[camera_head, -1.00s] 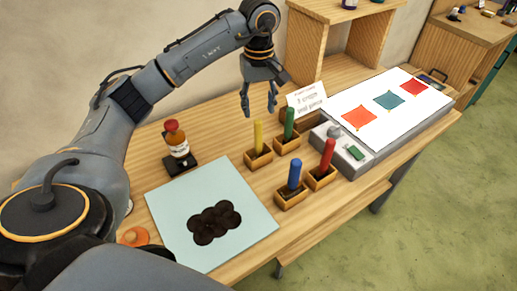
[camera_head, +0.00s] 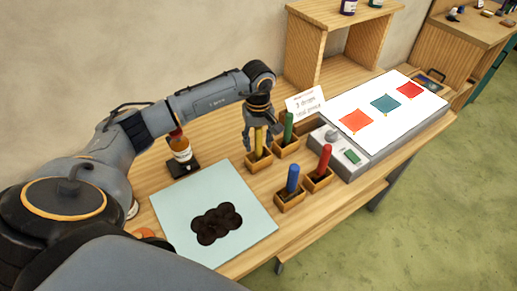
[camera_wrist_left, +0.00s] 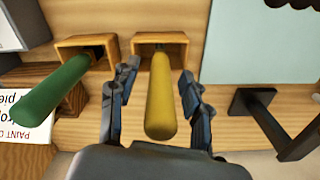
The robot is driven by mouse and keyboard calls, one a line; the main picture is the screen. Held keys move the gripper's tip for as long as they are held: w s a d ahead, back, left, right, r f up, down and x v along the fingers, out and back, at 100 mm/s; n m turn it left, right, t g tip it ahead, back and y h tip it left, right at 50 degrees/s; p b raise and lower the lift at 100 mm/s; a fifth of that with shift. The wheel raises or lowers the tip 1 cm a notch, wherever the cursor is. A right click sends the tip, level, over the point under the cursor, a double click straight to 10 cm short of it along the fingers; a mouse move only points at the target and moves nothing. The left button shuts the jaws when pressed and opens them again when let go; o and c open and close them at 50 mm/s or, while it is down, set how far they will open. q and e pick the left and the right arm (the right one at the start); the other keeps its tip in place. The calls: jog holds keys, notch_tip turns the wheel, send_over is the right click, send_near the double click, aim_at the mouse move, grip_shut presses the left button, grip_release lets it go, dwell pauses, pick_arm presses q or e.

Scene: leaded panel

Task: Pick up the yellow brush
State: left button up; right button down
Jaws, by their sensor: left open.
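The yellow brush (camera_head: 259,142) stands upright in a small wooden holder (camera_head: 259,163) on the table. My left gripper (camera_head: 260,144) is lowered over it with a finger on either side of the handle. In the left wrist view the yellow brush (camera_wrist_left: 161,100) lies between the two open fingers (camera_wrist_left: 158,105), with a visible gap on each side. The brush's lower end is inside its holder (camera_wrist_left: 160,42). My right gripper is not in view.
The green brush (camera_head: 288,125) stands in a holder close by, and the red brush (camera_head: 324,160) and blue brush (camera_head: 292,178) stand nearer the front.

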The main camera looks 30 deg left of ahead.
pick_arm(q)
grip_shut()
jog(key=shift+r, duration=0.1)
jog(key=shift+r, duration=0.3)
notch_tip(320, 180, up, 8)
jog(key=b, duration=0.3)
jog(key=shift+r, duration=0.65)
